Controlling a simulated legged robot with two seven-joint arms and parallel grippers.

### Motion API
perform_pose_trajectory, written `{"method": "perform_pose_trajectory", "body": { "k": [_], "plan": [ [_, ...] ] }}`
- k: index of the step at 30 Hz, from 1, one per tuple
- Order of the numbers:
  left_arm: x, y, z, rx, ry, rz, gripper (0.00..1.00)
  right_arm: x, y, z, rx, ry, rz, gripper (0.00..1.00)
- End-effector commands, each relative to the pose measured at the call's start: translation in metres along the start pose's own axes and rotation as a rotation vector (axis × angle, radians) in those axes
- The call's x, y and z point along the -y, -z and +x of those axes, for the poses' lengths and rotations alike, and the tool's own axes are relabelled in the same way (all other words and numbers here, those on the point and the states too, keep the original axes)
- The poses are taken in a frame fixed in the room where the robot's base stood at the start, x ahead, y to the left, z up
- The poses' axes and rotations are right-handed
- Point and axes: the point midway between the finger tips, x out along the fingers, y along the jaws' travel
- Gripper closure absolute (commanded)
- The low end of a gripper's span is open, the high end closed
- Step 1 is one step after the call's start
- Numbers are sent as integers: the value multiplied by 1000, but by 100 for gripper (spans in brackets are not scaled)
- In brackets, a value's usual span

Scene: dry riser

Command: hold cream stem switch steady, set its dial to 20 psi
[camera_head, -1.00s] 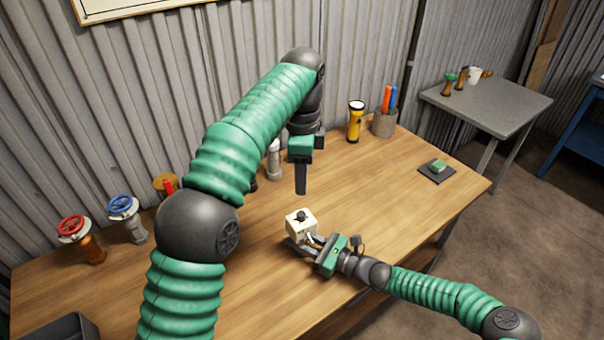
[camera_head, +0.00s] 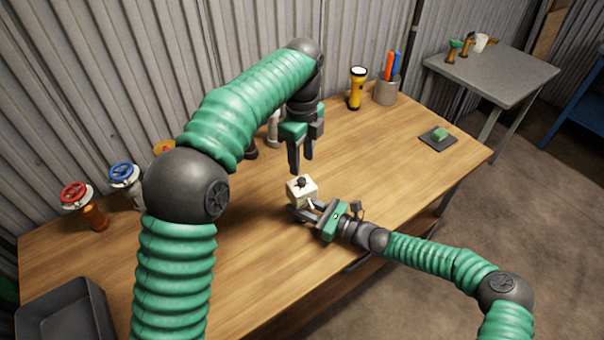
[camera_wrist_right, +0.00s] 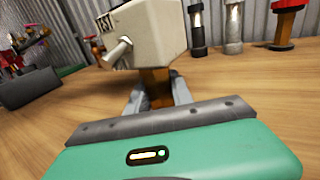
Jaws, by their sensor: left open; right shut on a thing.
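The cream stem switch (camera_head: 303,193) is a boxy cream body with a dark dial (camera_head: 302,182) on top. It stands above the wooden table near the middle. My right gripper (camera_head: 307,211) is shut on its stem from the lower right. In the right wrist view the cream box (camera_wrist_right: 155,30) shows a pale lever on its side, partly legible lettering and a brown stem (camera_wrist_right: 155,80) between my fingers. My left gripper (camera_head: 301,169) is open and empty, pointing down just above the dial. The dial's scale is too small to read.
A red-wheeled valve (camera_head: 93,213) and a blue-wheeled valve (camera_head: 124,174) stand at the left. A dark bin (camera_head: 62,312) is at the front left. A yellow torch (camera_head: 357,90) and pen cup (camera_head: 386,91) stand at the back. The table's right part is mostly clear.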

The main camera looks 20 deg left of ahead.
Motion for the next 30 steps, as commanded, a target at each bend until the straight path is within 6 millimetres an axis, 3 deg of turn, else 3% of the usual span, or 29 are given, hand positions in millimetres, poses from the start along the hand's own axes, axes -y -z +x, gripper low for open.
{"method": "perform_pose_trajectory", "body": {
  "k": [3, 9, 18, 28, 30],
  "plan": [
    [-1, 0, 29, -1, -3, -1, 56, 0, 0, 0, 0, 0, 0, 100],
    [0, 0, 59, 0, -1, -2, 56, 0, 0, 0, 0, 0, 0, 100],
    [0, 0, 64, 0, 1, -3, 56, 0, 0, 0, 0, 0, 0, 100],
    [0, 0, 64, 0, 1, -3, 98, 0, 0, 0, 0, 0, 0, 100],
    [0, 0, 64, 0, 1, -3, 100, 0, 0, 0, 0, 0, -1, 100]
  ]
}}
